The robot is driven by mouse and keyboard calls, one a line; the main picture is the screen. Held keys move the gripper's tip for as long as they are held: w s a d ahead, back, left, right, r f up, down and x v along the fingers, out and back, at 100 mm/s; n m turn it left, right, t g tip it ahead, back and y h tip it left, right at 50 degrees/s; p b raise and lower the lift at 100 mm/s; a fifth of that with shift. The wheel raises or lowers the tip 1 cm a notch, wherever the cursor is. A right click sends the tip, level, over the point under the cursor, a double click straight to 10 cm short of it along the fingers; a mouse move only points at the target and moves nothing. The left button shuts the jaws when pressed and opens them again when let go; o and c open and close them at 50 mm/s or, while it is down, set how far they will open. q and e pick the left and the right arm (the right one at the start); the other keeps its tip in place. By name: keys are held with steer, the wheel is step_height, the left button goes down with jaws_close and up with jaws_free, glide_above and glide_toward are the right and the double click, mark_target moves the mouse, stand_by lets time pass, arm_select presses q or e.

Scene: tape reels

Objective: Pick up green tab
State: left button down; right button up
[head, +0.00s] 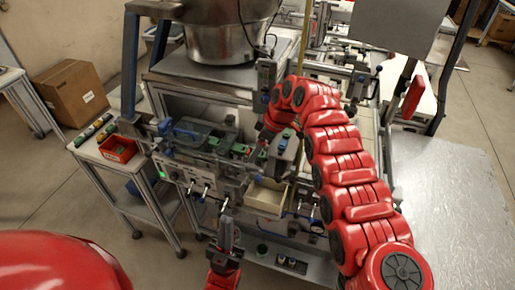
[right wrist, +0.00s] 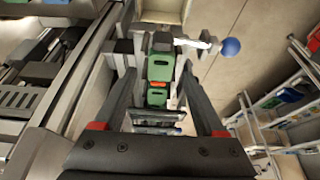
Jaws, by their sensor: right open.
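In the right wrist view, a green tab (right wrist: 160,66) sits in a narrow grey holder, with a second green piece (right wrist: 157,95) just nearer the camera and a small orange-red bit between them. My right gripper (right wrist: 156,88) is open. Its two dark fingers stand on either side of the green pieces, and I cannot tell whether they touch. In the head view, green pieces (head: 238,148) show small on the machine, left of my right gripper (head: 282,158), which is partly hidden and small. My left gripper (head: 226,232) points upward in front of the machine, its jaw gap unclear.
A red bin (head: 118,149) stands on a side table at left. A blue ball knob (right wrist: 230,47) sticks out right of the holder. A steel bowl (head: 228,35) stands above the machine (head: 205,165). A cardboard box (head: 72,92) is behind.

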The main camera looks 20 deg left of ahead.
steer(key=shift+f, duration=0.1)
jaws_close()
stand_by(0.3)
